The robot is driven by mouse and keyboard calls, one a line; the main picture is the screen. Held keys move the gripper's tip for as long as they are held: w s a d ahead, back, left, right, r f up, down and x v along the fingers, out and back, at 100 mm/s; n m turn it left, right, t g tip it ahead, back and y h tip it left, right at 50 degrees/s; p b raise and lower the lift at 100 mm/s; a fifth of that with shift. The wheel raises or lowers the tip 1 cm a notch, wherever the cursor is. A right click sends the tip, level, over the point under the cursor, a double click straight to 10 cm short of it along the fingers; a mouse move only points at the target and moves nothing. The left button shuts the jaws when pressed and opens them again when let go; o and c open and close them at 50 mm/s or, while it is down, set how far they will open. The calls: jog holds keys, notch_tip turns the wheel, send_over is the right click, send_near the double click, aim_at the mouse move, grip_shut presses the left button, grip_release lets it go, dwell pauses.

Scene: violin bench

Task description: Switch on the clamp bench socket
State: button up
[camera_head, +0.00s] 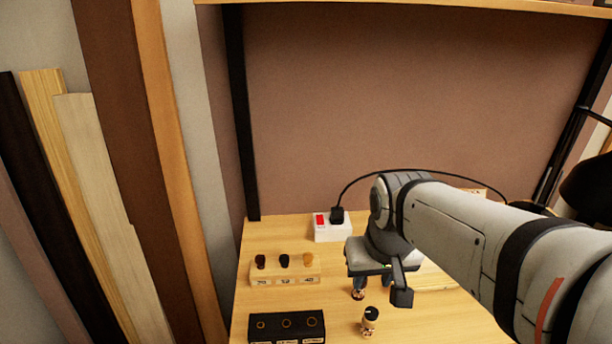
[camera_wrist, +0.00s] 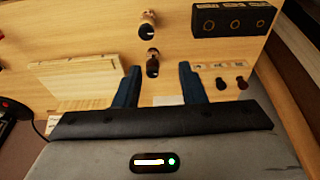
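The clamp bench socket (camera_head: 333,231) is a white block at the back of the bench in the head view. A red switch (camera_head: 320,219) is on its left part, and a black plug (camera_head: 337,215) with a cable sits beside it; I cannot tell the switch's position. My gripper (camera_head: 372,283) points down, in front of the socket and to its right. In the wrist view its two blue fingers stand apart with nothing gripped (camera_wrist: 160,88). A pale patch shows low between the fingers there; I cannot tell whether it is the socket.
Two small dark-topped bottles (camera_head: 370,320) (camera_wrist: 152,64) stand near my gripper. A wooden block with several knobs (camera_head: 284,273) and a black block with holes (camera_head: 287,326) lie to the left. A pale wooden piece (camera_wrist: 75,82) is at the wrist view's left. A shelf (camera_head: 420,5) spans above.

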jog(key=w+r, duration=0.1)
jog(key=w, duration=0.4)
jog(key=w+a+r+p, duration=0.1)
jog(key=w, duration=0.5)
jog(key=w+r+p, duration=0.1)
jog(key=w+r, duration=0.1)
jog(key=w, duration=0.4)
jog(key=shift+w+a, duration=0.25)
grip_shut()
jog(key=w+a+f+p, duration=0.1)
jog(key=w+f, duration=0.1)
jog(key=w, duration=0.6)
jog(key=w+a+f+g+p, duration=0.1)
jog(key=w+f, duration=0.2)
jog(key=w, duration=0.6)
jog(key=shift+w+a, duration=0.15)
jog(key=shift+a, duration=0.25)
jog(key=shift+r, duration=0.1)
